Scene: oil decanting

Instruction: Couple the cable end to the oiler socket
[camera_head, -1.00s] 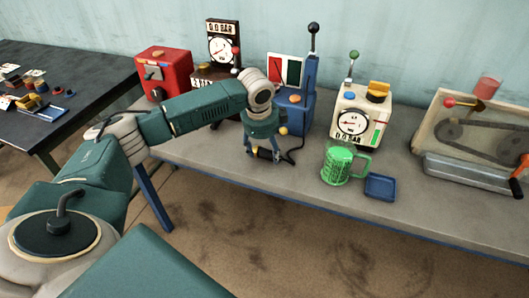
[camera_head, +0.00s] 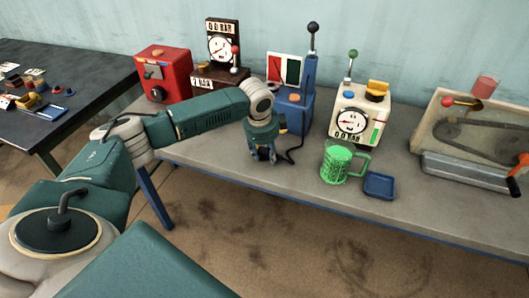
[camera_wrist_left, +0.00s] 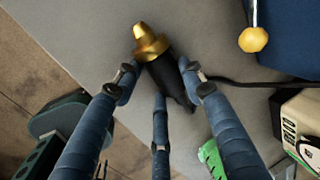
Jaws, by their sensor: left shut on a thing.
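The cable end (camera_wrist_left: 168,75) has a black body and a gold stepped tip. My left gripper (camera_wrist_left: 162,98) is shut around the black body, with the gold tip sticking out beyond the fingers. In the head view the left gripper (camera_head: 264,158) points down, low over the grey bench in front of a blue box with a lever (camera_head: 292,108). The cable (camera_head: 294,152) runs off to the right of the gripper. I cannot tell which machine is the oiler, and no socket is clearly visible. My right gripper is not in view.
A red box (camera_head: 165,72) and a dark gauge stand (camera_head: 221,52) are behind my left arm. A cream gauge machine (camera_head: 358,115), a green mug (camera_head: 338,165) and a blue tray (camera_head: 380,186) stand to the right. The bench front left of the mug is clear.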

